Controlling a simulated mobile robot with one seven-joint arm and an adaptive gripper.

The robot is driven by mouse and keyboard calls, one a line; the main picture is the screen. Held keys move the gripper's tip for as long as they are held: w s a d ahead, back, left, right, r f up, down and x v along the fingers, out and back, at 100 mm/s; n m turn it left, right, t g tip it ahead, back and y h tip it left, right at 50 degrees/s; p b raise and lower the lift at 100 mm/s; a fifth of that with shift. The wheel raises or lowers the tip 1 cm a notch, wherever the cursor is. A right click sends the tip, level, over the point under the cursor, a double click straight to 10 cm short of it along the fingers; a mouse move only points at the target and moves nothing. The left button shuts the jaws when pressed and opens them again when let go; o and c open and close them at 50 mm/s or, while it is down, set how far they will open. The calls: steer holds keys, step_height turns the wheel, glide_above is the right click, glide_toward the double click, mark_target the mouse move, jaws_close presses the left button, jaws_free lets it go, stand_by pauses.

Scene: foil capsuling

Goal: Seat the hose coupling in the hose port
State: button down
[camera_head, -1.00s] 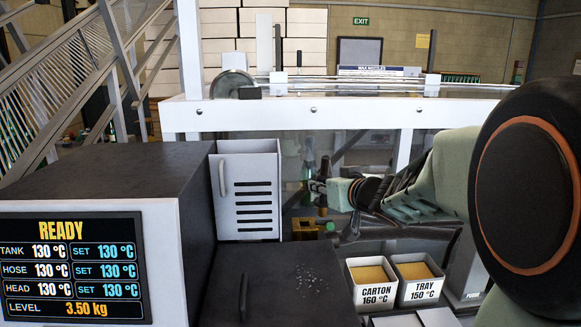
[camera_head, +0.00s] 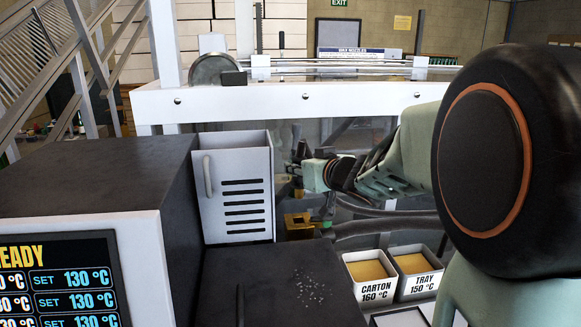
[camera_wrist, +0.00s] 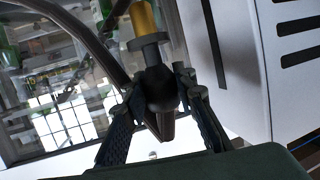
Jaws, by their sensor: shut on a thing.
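My gripper (camera_wrist: 160,98) is shut on the hose coupling (camera_wrist: 160,88), a dark rounded body with a grey collar. A brass cylinder (camera_wrist: 143,16) lies in line beyond the collar at the top of the wrist view. I cannot tell whether it is the coupling's end or part of the port. In the head view my gripper (camera_head: 288,181) is small and close to the right edge of the white slotted box, and the coupling is not clear there. A brass-coloured block (camera_head: 298,224) sits below my gripper; I cannot tell whether it holds the hose port.
The white slotted box (camera_head: 236,185) stands left of my gripper and fills the right of the wrist view. A dark hose (camera_head: 385,226) runs at the right. A white-framed machine (camera_head: 305,105) is behind.

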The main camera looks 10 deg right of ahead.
mark_target(299, 187)
steer(key=shift+r, duration=0.1)
steer(key=shift+f+b, duration=2.2)
steer(key=shift+f, duration=0.8)
steer(key=shift+f+b, duration=1.25)
steer(key=shift+f, duration=1.15)
steer(key=c, duration=1.5)
jaws_free()
steer(key=v, duration=0.7)
steer(key=shift+s, duration=0.2)
steer(key=shift+r, duration=0.1)
